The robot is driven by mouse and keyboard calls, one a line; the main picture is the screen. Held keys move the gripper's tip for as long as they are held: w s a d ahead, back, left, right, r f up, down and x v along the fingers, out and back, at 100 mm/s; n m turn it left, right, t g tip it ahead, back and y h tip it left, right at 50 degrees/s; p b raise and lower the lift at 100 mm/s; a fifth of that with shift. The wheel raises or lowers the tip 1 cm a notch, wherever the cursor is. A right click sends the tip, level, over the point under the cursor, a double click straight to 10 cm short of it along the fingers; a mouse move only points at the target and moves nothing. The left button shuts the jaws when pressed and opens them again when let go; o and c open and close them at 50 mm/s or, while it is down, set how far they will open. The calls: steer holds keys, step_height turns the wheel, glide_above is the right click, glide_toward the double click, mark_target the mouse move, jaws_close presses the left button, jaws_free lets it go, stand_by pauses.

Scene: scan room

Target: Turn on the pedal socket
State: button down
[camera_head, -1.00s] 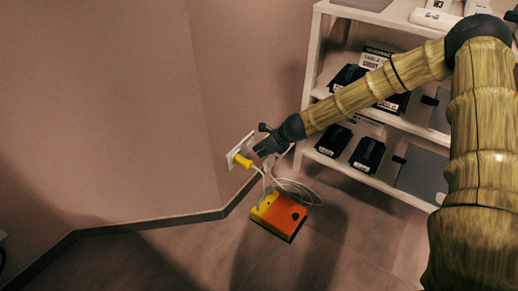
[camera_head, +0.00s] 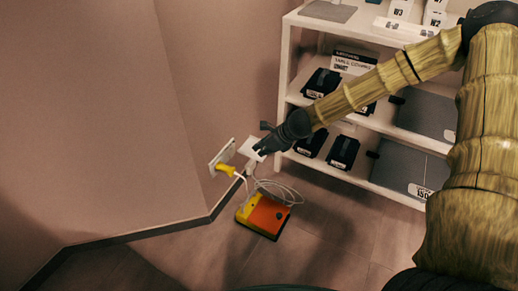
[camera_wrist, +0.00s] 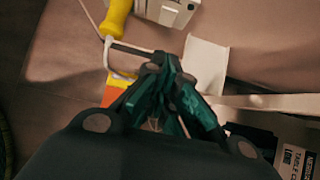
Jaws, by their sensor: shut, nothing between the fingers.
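A white wall socket plate (camera_head: 219,158) with a yellow plug (camera_head: 226,169) in front of it is on the wall, left of my gripper (camera_head: 261,153). A second white plate (camera_head: 250,146) shows right behind my fingertips. An orange and yellow pedal (camera_head: 266,215) lies on the floor below, with a pale cable. In the wrist view my dark green fingers (camera_wrist: 160,68) are shut and empty. The yellow plug (camera_wrist: 117,18) and socket body (camera_wrist: 168,10) show at the top, and the second plate (camera_wrist: 207,62) is to the right. Whether my fingers touch any plate I cannot tell.
A white shelf unit (camera_head: 284,72) with black boxes and grey panels stands right of the sockets, close to my arm. Loose cable loops (camera_head: 284,191) lie near the pedal. The floor (camera_head: 330,240) right of the pedal is clear.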

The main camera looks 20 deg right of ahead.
mark_target(231, 153)
steer(key=shift+s+f, duration=0.1)
steer(key=shift+f, duration=0.05)
steer(key=shift+s+d+f+p, duration=0.15)
steer(key=shift+f+p, duration=0.35)
steer(key=shift+p, duration=0.25)
steer(key=shift+f, duration=0.1)
steer(key=w+a+r+b+x, duration=0.1)
steer(key=b+x, duration=0.6)
steer(key=x, duration=0.5)
steer(key=shift+w+a, duration=0.3)
steer(key=shift+w, duration=0.3)
